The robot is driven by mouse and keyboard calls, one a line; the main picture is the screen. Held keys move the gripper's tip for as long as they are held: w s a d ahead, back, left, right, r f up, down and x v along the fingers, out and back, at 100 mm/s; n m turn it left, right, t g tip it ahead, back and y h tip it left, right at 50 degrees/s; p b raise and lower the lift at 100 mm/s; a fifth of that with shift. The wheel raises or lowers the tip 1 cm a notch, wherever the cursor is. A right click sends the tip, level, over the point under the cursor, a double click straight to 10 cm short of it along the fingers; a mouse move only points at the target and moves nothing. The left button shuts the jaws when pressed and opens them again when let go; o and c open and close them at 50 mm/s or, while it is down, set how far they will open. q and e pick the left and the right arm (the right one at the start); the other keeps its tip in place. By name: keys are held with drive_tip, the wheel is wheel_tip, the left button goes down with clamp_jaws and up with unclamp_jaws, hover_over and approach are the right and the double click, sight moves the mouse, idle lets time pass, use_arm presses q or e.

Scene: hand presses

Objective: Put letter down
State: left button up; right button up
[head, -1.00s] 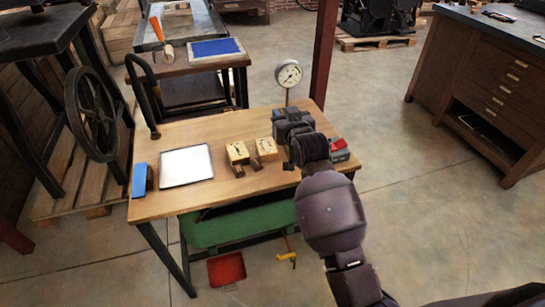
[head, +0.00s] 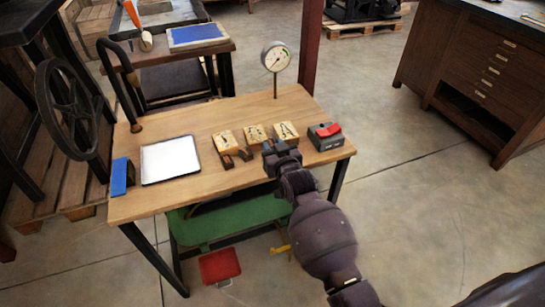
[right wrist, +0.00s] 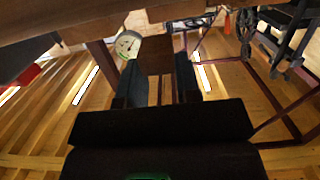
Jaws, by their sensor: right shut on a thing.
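My right gripper (head: 281,152) is at the front right of the wooden table, just in front of the rightmost of three pale letter blocks (head: 286,131). It is shut on a brown letter piece (right wrist: 156,56), which shows between the two dark fingers in the right wrist view. In the head view the gripper mostly hides this piece. I cannot tell whether it touches the tabletop. Two other dark brown letter pieces (head: 246,154) lie in front of the left and middle blocks. My left gripper is not in view.
The table (head: 205,195) also holds a white sheet-like tray (head: 168,160), a blue block (head: 122,176), a dial gauge (head: 275,57) on a post and a grey box with a red top (head: 326,136). A red tray (head: 219,266) lies on the floor.

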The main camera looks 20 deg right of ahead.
wheel_tip(320, 180, down, 3)
drive_tip(key=shift+f+b, duration=0.2)
drive_tip(key=shift+b, duration=0.15)
drive_tip(key=shift+f, duration=0.25)
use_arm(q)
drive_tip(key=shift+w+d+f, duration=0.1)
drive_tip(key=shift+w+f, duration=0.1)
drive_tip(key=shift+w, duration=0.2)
use_arm(e)
drive_tip(key=shift+r, duration=0.1)
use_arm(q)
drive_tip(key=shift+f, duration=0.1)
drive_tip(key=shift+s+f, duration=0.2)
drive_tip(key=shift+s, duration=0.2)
use_arm(e)
drive_tip(key=o, duration=0.9)
